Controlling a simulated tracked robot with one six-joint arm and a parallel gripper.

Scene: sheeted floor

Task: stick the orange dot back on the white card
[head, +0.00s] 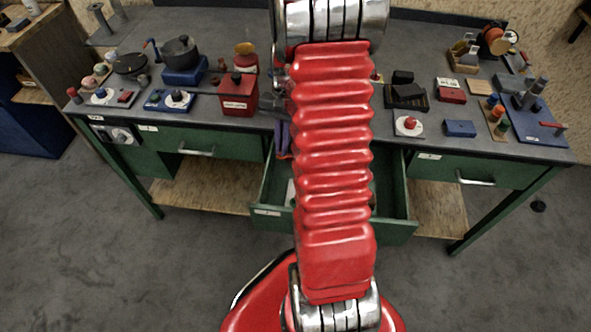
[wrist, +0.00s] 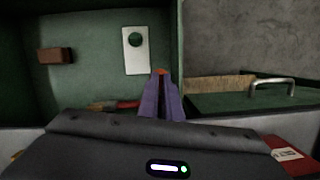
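The white card (wrist: 135,58) lies in the open green drawer (wrist: 90,85), and a round dark green spot shows near one end of it. In the head view a thin pale strip of it (head: 290,192) shows beside my arm. My gripper (wrist: 161,77) has purple fingers that come together at the tips, with a bit of orange, the orange dot (wrist: 161,71), between them. The tips appear just below and right of the card in the wrist view; the gap in height is unclear. In the head view my arm hides most of the gripper (head: 283,140).
A brown block (wrist: 55,55) lies in the drawer left of the card. A red-handled thing (wrist: 122,104) lies near the fingers, partly hidden. The drawer walls stand close around. The bench top (head: 330,85) above carries a red box (head: 238,95), a pot (head: 180,52) and other items.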

